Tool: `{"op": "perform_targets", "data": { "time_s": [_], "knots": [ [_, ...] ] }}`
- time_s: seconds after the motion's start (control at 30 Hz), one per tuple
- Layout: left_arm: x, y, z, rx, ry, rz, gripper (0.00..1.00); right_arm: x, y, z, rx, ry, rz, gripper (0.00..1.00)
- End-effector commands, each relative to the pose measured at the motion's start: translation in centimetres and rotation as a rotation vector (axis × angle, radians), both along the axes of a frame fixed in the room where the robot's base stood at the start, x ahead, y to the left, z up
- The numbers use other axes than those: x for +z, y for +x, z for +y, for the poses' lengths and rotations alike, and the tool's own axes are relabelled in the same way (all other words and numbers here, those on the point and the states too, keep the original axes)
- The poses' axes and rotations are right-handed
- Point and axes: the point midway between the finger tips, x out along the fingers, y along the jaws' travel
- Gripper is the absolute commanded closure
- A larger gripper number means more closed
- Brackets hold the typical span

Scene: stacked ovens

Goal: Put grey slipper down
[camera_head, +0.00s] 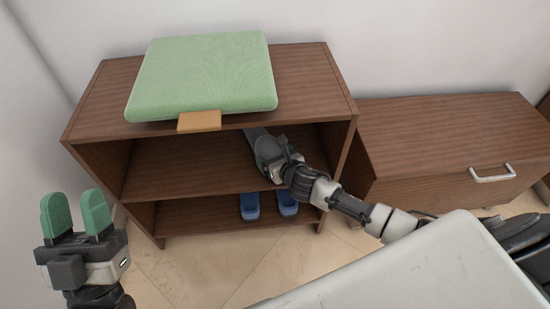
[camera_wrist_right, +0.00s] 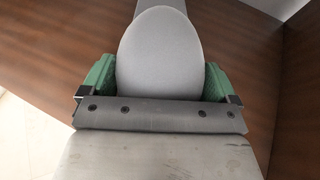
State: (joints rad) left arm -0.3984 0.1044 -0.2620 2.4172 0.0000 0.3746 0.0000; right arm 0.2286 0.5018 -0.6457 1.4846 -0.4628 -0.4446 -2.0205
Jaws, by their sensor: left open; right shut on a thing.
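The grey slipper (camera_wrist_right: 160,50) fills the middle of the right wrist view, sole or heel end toward me, between the green fingers of my right gripper (camera_wrist_right: 155,82). In the head view, a grey part of the slipper (camera_head: 257,136) shows inside the upper compartment of the brown shoe rack (camera_head: 160,165). My right gripper (camera_head: 277,160) is shut on it, reaching in at the right half of that compartment. I cannot tell whether the slipper touches the shelf board. My left gripper (camera_head: 76,215) is open and empty, in front of the rack at the left.
A pair of blue slippers (camera_head: 250,205) stands on the rack's lower shelf. A brown drawer cabinet (camera_head: 450,140) stands to the right. The upper compartment's left part is clear.

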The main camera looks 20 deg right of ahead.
Motion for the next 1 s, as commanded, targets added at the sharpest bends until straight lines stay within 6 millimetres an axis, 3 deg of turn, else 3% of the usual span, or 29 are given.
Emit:
{"op": "perform_targets", "data": {
  "time_s": [0.37,0.4,0.43,0.77,1.0],
  "knots": [
    [0.2,-0.3,0.0,-0.001,-0.009,-0.030,0.57,-0.3,0.0,0.0,0.000,0.000,-0.001,0.36],
    [0.3,-0.3,0.0,-0.002,-0.010,-0.033,0.57,-0.3,0.0,0.0,0.000,0.001,0.000,0.05],
    [0.3,-0.3,0.0,-0.002,-0.010,-0.032,0.57,-0.2,0.0,0.0,0.000,0.001,0.000,0.01],
    [0.3,-0.2,0.0,-0.003,-0.006,-0.021,0.57,0.0,0.0,0.0,0.000,0.001,-0.001,0.00],
    [-1.4,1.6,-0.1,0.011,0.052,0.177,0.57,1.0,-1.9,-0.2,0.001,0.001,0.001,0.00]
  ]
}}
